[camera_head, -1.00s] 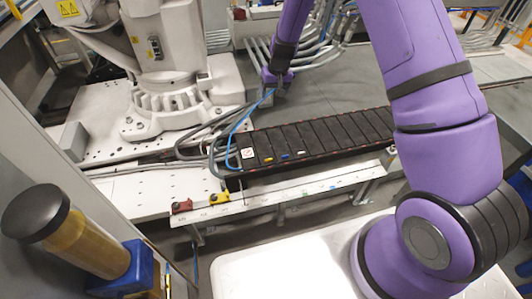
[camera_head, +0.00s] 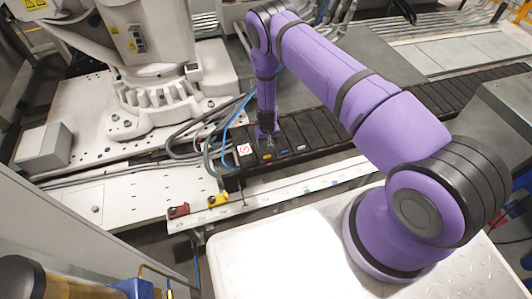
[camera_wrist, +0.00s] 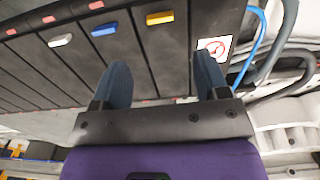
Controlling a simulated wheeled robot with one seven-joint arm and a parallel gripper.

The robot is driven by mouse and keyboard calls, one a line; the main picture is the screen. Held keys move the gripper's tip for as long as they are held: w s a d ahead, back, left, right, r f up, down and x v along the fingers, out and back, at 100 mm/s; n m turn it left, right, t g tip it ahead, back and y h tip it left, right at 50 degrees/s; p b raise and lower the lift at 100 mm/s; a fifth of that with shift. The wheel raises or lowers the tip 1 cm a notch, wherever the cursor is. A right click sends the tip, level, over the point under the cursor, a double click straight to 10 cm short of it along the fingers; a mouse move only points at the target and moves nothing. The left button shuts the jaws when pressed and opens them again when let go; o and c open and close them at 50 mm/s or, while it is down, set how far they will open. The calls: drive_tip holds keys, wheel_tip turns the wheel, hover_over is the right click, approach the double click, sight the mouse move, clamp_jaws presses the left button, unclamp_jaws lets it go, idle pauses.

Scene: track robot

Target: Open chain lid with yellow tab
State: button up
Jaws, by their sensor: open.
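The black cable chain (camera_head: 310,130) runs across the rail, with dark lids side by side. The yellow tab (camera_head: 267,156) is on a lid near the chain's left end. In the wrist view the yellow tab (camera_wrist: 160,18) lies beyond my gripper (camera_wrist: 165,80), between the lines of its two fingers and apart from them. My gripper is open and empty. In the head view my gripper (camera_head: 267,138) is at the chain's left end, just above the yellow-tab lid. That lid (camera_wrist: 165,50) looks shut.
A blue tab (camera_wrist: 104,30) and a white tab (camera_wrist: 60,40) mark neighbouring lids. A white sticker with a red sign (camera_wrist: 212,48) is beside the yellow-tab lid. Blue and grey cables (camera_head: 205,135) leave the chain's left end. A white robot base (camera_head: 150,95) stands behind left.

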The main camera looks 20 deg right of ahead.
sight(267, 156)
wheel_tip(267, 156, down, 10)
drive_tip(key=shift+f, duration=0.25)
idle(0.3)
